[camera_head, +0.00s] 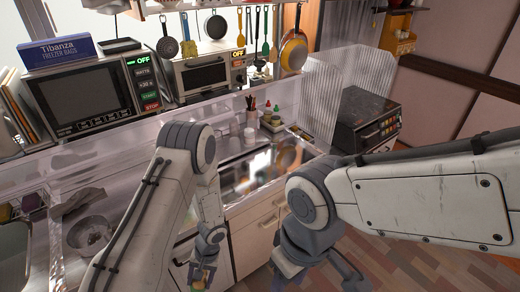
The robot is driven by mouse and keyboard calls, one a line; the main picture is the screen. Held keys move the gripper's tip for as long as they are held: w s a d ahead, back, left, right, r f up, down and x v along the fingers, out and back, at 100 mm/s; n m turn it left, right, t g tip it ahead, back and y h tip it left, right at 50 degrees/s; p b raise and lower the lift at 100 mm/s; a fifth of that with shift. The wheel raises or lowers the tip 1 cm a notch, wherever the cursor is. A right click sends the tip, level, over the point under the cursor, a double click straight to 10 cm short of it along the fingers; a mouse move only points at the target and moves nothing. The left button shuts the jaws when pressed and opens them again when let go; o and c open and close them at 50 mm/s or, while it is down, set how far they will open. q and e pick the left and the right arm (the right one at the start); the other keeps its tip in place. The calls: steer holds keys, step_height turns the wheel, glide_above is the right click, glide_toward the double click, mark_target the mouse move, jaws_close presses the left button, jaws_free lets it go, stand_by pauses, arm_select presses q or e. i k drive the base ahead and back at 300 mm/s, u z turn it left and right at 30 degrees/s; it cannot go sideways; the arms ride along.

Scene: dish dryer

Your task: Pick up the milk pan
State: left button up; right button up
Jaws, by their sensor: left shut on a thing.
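My left gripper (203,272) points down in front of the cabinet fronts, near the bottom edge of the picture. It is shut on a small tan thing, mostly hidden and cut off by the frame, so I cannot tell whether it is part of the milk pan. A grey metal bowl or pan (90,234) lies on the left counter, partly behind my left arm; I cannot tell if it is the milk pan. My right arm comes in from the right, and its gripper (322,274) is low, partly hidden by its own links.
A microwave (85,98) and a toaster oven (203,75) stand at the back. A dark appliance (368,125) stands at the right, beside a ribbed clear panel (343,80). Wooden floor (420,262) is open at lower right.

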mark_target(89, 236)
steer(key=u, duration=1.2)
steer(key=i, duration=0.1)
steer(key=u, duration=0.05)
